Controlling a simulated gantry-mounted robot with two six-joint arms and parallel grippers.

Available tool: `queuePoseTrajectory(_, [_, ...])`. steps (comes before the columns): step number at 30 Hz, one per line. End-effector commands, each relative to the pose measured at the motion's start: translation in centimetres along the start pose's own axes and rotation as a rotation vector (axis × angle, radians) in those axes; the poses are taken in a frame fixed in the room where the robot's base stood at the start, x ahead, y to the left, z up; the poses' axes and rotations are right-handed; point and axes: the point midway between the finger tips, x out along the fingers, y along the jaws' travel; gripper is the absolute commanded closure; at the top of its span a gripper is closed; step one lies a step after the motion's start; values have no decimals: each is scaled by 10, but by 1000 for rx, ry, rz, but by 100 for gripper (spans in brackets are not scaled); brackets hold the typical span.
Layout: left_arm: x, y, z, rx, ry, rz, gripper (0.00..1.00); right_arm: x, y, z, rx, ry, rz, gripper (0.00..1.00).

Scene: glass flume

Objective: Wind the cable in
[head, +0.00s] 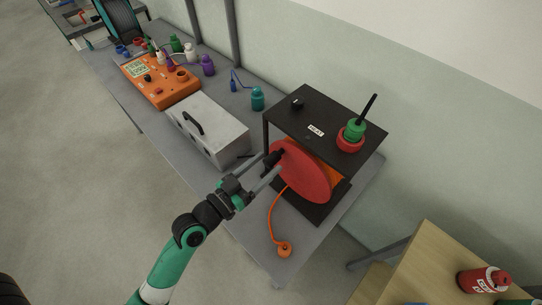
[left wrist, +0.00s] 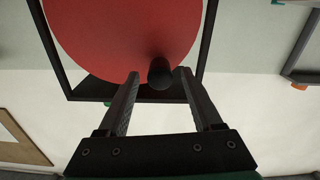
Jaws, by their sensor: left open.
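A cable reel with a red disc (head: 306,176) stands in a black frame (head: 337,125) on the grey bench. Orange cable (head: 272,212) hangs from the reel to an orange plug (head: 284,250) lying near the bench's front edge. A black crank knob (head: 272,158) sticks out from the disc near its rim; it also shows in the left wrist view (left wrist: 160,73). My left gripper (head: 270,168) is open, with its fingers on either side of the knob (left wrist: 157,76). I cannot tell whether either finger touches it. My right gripper is not in view.
A grey metal case (head: 208,130) stands left of the reel, with an orange meter (head: 160,82) and several small bottles beyond. A green and a red ring-shaped piece (head: 351,140) sit on the frame's top. A wooden table (head: 430,262) with a red can (head: 484,280) is at lower right.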

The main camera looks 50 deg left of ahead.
Motion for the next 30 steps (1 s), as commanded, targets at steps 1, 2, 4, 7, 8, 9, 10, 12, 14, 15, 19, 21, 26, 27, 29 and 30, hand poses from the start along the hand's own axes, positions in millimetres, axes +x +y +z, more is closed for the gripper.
queuePoseTrajectory(1, [9,0,-1,1,2,1,33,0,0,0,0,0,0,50])
queuePoseTrajectory(2, [14,0,0,1,1,1,33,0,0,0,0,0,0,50])
queuePoseTrajectory(4, [21,0,0,0,1,1,33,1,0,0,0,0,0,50])
queuePoseTrajectory(7, [27,0,0,1,0,0,33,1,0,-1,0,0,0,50])
queuePoseTrajectory(8, [28,0,1,1,-1,0,33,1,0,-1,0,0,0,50])
queuePoseTrajectory(9, [28,0,1,0,-1,0,33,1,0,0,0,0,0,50])
queuePoseTrajectory(10, [28,0,1,0,-1,0,33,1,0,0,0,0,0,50])
queuePoseTrajectory(12, [28,0,1,0,-1,0,33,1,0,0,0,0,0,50])
queuePoseTrajectory(14, [28,0,1,0,-1,0,33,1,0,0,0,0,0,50])
queuePoseTrajectory(15, [28,0,1,0,-1,0,39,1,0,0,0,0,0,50])
queuePoseTrajectory(19, [28,0,1,0,-1,0,62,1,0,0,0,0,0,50])
queuePoseTrajectory(21, [28,0,1,0,0,0,75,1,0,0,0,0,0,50])
queuePoseTrajectory(26, [27,0,0,0,0,0,100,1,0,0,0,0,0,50])
queuePoseTrajectory(27, [27,0,0,0,0,0,100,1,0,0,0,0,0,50])
queuePoseTrajectory(29, [27,0,0,0,0,0,100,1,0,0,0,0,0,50])
queuePoseTrajectory(30, [27,0,0,0,0,0,100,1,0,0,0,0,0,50])
